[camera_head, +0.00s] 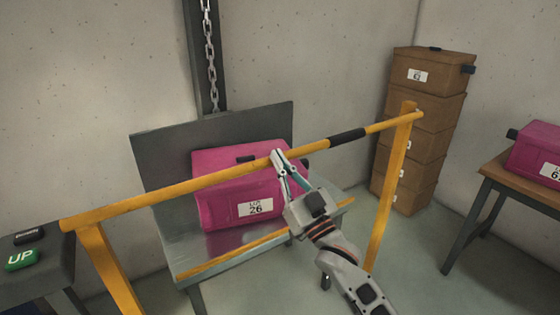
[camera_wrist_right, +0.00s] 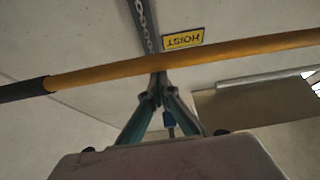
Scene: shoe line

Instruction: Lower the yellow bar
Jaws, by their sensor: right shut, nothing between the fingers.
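The yellow bar (camera_head: 210,180) runs across the head view in front of the pink box, between two yellow posts, the left one (camera_head: 108,268) and the right one (camera_head: 391,185). A black sleeve (camera_head: 347,136) wraps part of it. The bar also crosses the right wrist view (camera_wrist_right: 215,58), with the black sleeve at left. My right gripper (camera_head: 277,155) is shut and empty, its fingertips at the bar left of the sleeve. In the wrist view the fingertips (camera_wrist_right: 158,86) lie just under the bar; I cannot tell whether they touch it. My left gripper is out of view.
A pink box (camera_head: 221,206) labelled 26 sits on a grey metal platform (camera_head: 160,165) behind the bar, below a chain (camera_head: 210,45). Brown boxes (camera_head: 428,105) are stacked at right. A table (camera_head: 520,185) holds another pink box (camera_head: 535,153). A green UP button (camera_head: 21,260) is at left.

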